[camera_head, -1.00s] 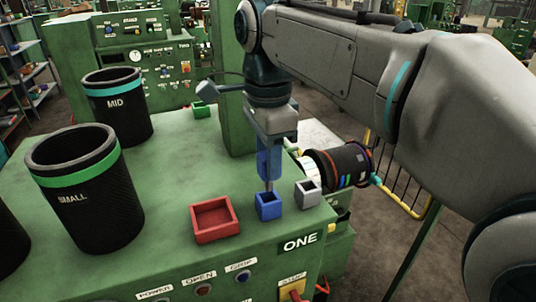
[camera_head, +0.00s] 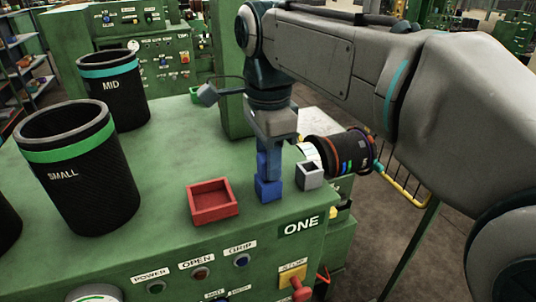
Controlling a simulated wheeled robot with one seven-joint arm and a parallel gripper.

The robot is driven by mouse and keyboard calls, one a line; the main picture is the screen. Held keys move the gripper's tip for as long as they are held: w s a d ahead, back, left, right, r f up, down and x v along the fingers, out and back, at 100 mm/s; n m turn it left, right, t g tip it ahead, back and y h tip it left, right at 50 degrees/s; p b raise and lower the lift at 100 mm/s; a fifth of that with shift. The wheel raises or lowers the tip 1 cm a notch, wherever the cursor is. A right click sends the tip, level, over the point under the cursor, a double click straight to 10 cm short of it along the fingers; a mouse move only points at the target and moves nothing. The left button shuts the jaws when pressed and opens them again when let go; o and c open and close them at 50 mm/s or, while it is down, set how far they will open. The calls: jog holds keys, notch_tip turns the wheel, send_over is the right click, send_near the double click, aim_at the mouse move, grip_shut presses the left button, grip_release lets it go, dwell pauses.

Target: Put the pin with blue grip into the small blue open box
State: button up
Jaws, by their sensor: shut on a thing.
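The pin with blue grip (camera_head: 266,165) hangs upright below my gripper (camera_head: 271,142), which is shut on it. The small blue open box (camera_head: 269,191) stands on the green machine top, directly under the pin. The lower end of the blue grip overlaps the box's opening. The metal shaft is no longer visible, so the pin's lower part seems to be inside the box. The box's inside and the fingertips' exact contact are hard to make out.
A red open box (camera_head: 213,202) is left of the blue box, and a grey open box (camera_head: 310,175) is close on its right. Black bins marked SMALL (camera_head: 85,180) and MID (camera_head: 118,98) stand at left. The machine's front edge is near.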

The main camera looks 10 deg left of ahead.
jog(key=o, duration=1.1)
notch_tip(320, 180, up, 14)
jog(key=p, duration=0.2)
jog(key=s+d+f+n+t, duration=0.1)
jog(key=s+d+f+n, duration=0.1)
jog(key=d+f+n, duration=0.2)
jog(key=s+d+f+n+t, duration=0.1)
jog(key=s+d+f+n, duration=0.2)
jog(key=d+f, duration=0.8)
jog(key=s+d+f+n+t, duration=0.1)
jog(key=s+d+f+n, duration=0.2)
jog(key=f, duration=1)
jog(key=shift+d+f+n, duration=0.1)
jog(key=shift+d+n, duration=0.4)
jog(key=shift+d, duration=0.65)
jog(key=shift+d+f+n, duration=0.1)
jog(key=shift+d+n, duration=0.4)
jog(key=shift+d, duration=0.65)
